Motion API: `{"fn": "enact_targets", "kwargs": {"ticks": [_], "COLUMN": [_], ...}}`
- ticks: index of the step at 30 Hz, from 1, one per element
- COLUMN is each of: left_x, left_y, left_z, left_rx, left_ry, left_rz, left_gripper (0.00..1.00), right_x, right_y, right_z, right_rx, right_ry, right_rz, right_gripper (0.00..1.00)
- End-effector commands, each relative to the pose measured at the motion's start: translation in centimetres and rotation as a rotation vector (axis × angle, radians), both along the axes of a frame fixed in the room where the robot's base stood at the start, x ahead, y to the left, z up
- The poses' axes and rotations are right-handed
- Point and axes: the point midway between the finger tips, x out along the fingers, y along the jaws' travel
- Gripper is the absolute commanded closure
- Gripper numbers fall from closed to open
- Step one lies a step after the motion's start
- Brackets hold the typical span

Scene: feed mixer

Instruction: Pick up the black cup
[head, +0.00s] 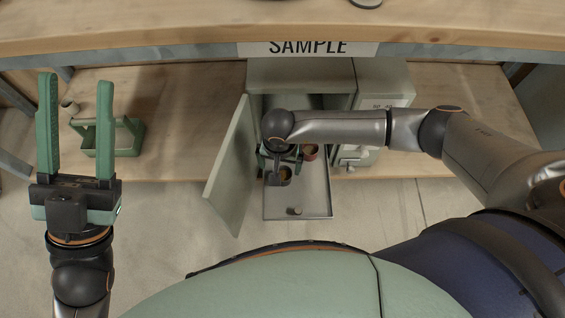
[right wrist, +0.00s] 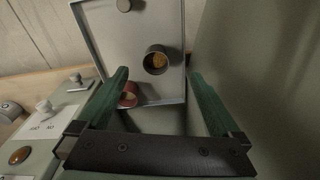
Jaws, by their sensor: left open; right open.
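The black cup (right wrist: 148,62) stands upright on the pulled-out tray, with yellow-brown contents inside. In the head view the cup (head: 286,174) is partly covered by my right wrist. My right gripper (right wrist: 158,74) is open at the cabinet. In its wrist view the cup appears between the two green fingertips, towards the far side; I see no contact. A red cup (right wrist: 128,98) stands close by, partly hidden behind the left finger; it also shows in the head view (head: 310,152). My left gripper (head: 76,125) is open and empty, well left of the cabinet.
The tray (head: 312,200) carries a small knob at its front. The open cabinet door (head: 231,165) stands left of it, and shows as a wall close right of my fingers in the wrist view. A green holder (head: 128,137) sits on the shelf at left. A bench edge with a SAMPLE sign (head: 308,48) overhangs.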

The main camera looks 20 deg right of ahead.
Motion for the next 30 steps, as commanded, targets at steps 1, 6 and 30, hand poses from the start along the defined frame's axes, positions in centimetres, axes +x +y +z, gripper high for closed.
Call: {"fn": "enact_targets", "kwargs": {"ticks": [1,6,30], "left_x": [-0.2,-0.3,0.0], "left_y": [0.0,-0.1,-0.6], "left_z": [-0.1,-0.9,-6.1], "left_rx": [0.0,-0.006,-0.019], "left_ry": [-0.009,-0.008,0.031], "left_rz": [-0.002,-0.012,-0.045], "left_gripper": [0.5,0.5,0.5], "right_x": [0.4,0.8,2.1], "right_y": [-0.4,-0.9,-1.8], "right_z": [-0.2,-2.3,-12.3], "right_rx": [-0.02,-0.038,-0.032], "right_ry": [-0.011,-0.018,-0.018], "right_rz": [0.013,0.021,0.019], "right_gripper": [0.0,0.0,0.0]}}
